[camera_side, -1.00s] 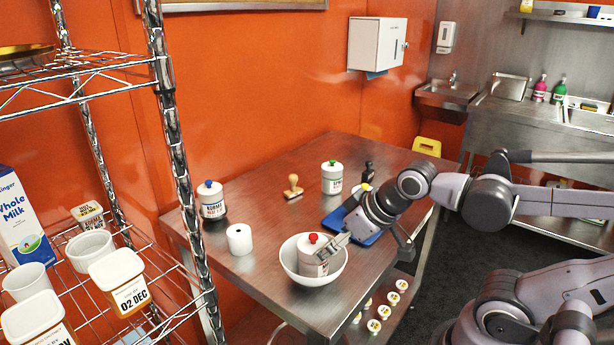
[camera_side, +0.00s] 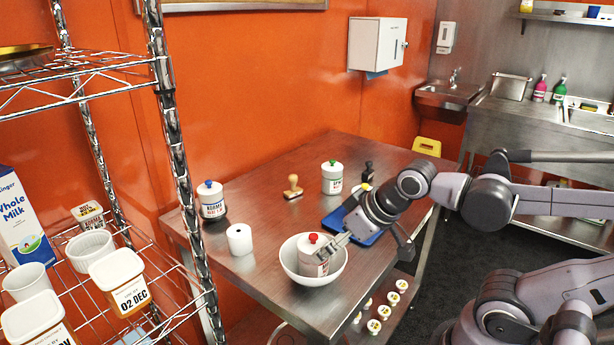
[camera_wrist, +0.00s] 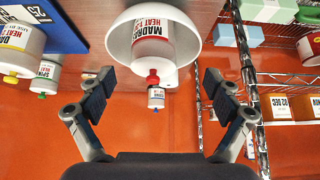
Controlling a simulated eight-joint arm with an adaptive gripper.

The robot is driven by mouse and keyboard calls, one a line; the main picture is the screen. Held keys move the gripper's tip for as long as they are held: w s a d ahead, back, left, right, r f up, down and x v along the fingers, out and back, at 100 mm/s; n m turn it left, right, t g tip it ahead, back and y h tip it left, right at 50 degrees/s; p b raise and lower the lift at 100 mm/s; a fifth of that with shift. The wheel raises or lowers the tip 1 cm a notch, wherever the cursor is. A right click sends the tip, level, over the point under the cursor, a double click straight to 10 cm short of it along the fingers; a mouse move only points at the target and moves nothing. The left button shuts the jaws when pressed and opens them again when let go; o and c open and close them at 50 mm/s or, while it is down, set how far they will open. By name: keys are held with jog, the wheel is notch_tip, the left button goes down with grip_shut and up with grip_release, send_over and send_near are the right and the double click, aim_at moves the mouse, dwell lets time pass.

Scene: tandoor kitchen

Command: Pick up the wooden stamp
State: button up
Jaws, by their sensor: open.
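The wooden stamp (camera_side: 293,187) stands upright on the steel table, towards the back near the orange wall, in the side view. It has a tan knob handle and a dark base. I cannot make it out in the wrist view. My gripper (camera_side: 328,248) is at the red-lidded jar (camera_side: 313,262) in the white bowl (camera_side: 289,263), in front of the stamp and well apart from it. In the wrist view my gripper (camera_wrist: 158,97) has its fingers spread wide with nothing held between them. Contact with the jar cannot be told.
A blue tray (camera_side: 372,238) lies under my arm. Bare table lies between stamp and bowl.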

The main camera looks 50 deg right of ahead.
jog(key=shift+m+g+h, duration=0.3)
jog(key=shift+m+h, duration=0.1)
jog(key=shift+m, duration=0.4)
jog(key=w+d+r, duration=0.1)
jog(key=w, duration=0.1)
jog(key=w+d+r, duration=0.1)
jog(key=w, duration=0.1)
jog(key=w+d+r, duration=0.1)
jog(key=w+r, duration=0.1)
jog(key=shift+w+d+r, duration=0.1)
jog(key=shift+w+d, duration=0.05)
jog(key=shift+w, duration=0.1)
jog(key=w+d+r+m+g, duration=0.1)
jog(key=w+d+r+m, duration=0.1)
jog(key=w+d, duration=0.5)
jog(key=m+g+h, duration=0.2)
jog(key=m, duration=0.2)
send_near(293, 186)
jog(key=d, duration=0.1)
jog(key=x, duration=0.5)
jog(key=shift+d, duration=0.15)
jog(key=shift+a+x, duration=0.15)
jog(key=shift+x, duration=1.2)
jog(key=shift+a+x, duration=0.2)
jog(key=shift+x, duration=1.15)
jog(key=shift+w, duration=0.2)
jog(key=c, duration=1.2)
